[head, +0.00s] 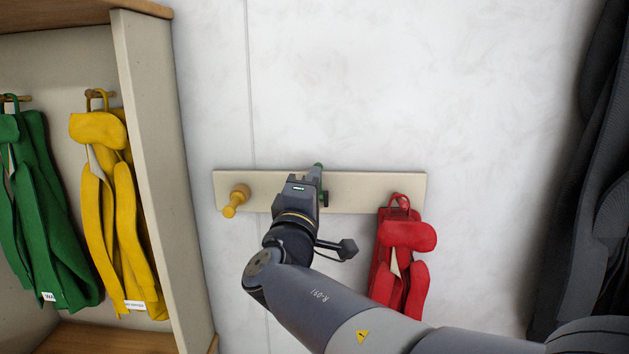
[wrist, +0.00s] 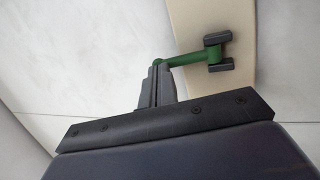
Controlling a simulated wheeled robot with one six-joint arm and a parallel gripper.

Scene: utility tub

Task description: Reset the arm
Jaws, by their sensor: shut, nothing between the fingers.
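My gripper (head: 318,180) is in front of the cream peg board on the wall, near its middle. In the wrist view, its two dark fingers (wrist: 157,82) are together with nothing between them. A green peg or lever (wrist: 184,59) with a dark block-like end (wrist: 216,52) is right at the fingertips in that view. I cannot tell whether the fingers touch it. In the head view, only a bit of the green part (head: 319,167) shows past my gripper; the rest is hidden.
The peg board (head: 350,180) carries a yellow-orange wooden peg (head: 235,201) at left and a hanging red garment (head: 405,240) at right, partly behind my arm. An open cubby (head: 150,150) at left holds hanging green (head: 45,215) and yellow (head: 105,190) garments. Dark cloth (head: 590,180) hangs far right.

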